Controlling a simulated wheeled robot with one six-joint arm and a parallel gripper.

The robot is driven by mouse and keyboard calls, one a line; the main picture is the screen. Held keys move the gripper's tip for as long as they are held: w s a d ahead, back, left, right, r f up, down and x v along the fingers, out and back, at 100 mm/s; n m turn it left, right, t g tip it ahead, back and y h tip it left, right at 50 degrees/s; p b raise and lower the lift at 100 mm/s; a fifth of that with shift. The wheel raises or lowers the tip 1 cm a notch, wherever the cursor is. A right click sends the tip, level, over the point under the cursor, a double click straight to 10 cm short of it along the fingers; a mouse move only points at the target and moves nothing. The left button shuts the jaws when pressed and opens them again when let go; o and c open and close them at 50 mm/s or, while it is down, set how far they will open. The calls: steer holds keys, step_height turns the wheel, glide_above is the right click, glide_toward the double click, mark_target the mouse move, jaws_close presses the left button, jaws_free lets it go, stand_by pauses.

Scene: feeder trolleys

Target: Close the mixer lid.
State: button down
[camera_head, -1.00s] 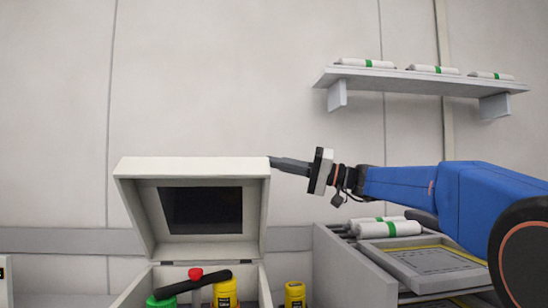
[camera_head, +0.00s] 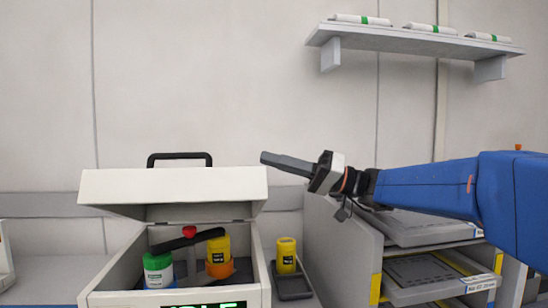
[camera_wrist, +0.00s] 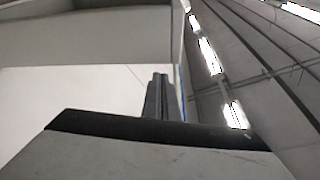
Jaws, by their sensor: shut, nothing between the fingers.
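The mixer is an open box (camera_head: 97,278) with a white hinged lid (camera_head: 170,187) at the lower left of the head view. The lid is part-way down, tilted over the box, with a gap below it. A black handle (camera_head: 180,155) shows above its far edge. My gripper (camera_head: 264,157) is shut and empty, its tip just above the lid's right end. I cannot tell whether it touches the lid. In the wrist view the closed fingers (camera_wrist: 158,92) point away from me. A grey panel fills the upper left there, perhaps the lid.
Inside the box are a green-capped jar (camera_head: 158,270), a yellow-orange jar (camera_head: 219,255) and a black bar with a red knob (camera_head: 189,231). A yellow container (camera_head: 286,256) stands on a dark stand to the right. Beyond it is a grey rack (camera_head: 340,258). A wall shelf (camera_head: 420,40) holds white rolls.

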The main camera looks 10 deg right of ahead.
steer(key=shift+r, duration=0.1)
step_height(320, 180, up, 10)
stand_by(0.7)
steer(key=shift+s, duration=0.1)
